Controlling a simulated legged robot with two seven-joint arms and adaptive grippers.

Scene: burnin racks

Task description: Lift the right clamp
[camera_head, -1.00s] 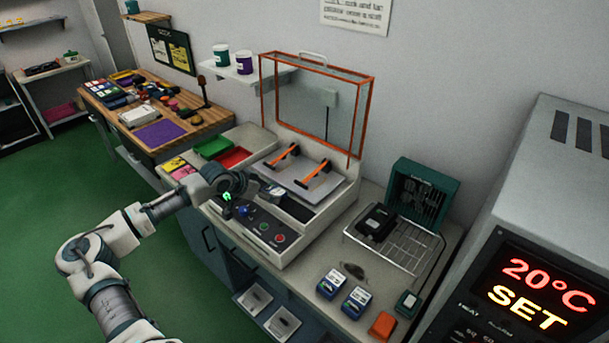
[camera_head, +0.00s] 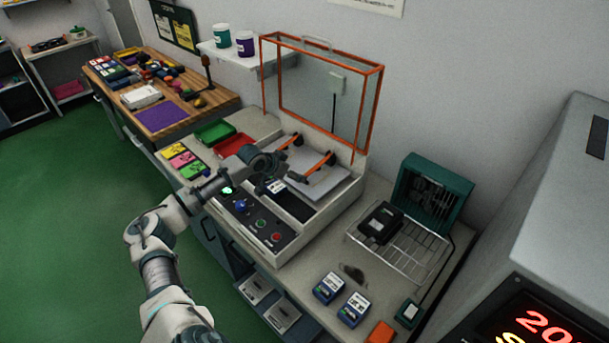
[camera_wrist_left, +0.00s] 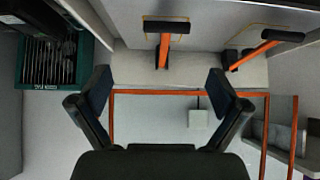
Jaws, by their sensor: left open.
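The right clamp (camera_head: 319,166) is an orange lever with black ends on the light plate of the open test fixture. It also shows in the left wrist view (camera_wrist_left: 164,46), upper centre, with its black grip toward the top edge. The left clamp (camera_head: 290,143) is a matching lever beside it; it shows right of centre in the wrist view (camera_wrist_left: 254,51). Both clamps lie low over the plate. My left gripper (camera_head: 279,169) is open, its fingers (camera_wrist_left: 161,86) spread and empty, just short of the right clamp and apart from it. My right gripper is not in view.
The fixture's orange-framed clear lid (camera_head: 373,105) stands raised behind the clamps. A control panel (camera_head: 255,225) with buttons lies in front. A wire rack (camera_head: 405,250) and green fan unit (camera_head: 432,195) stand to the right. Blue modules (camera_head: 329,288) lie on the bench front.

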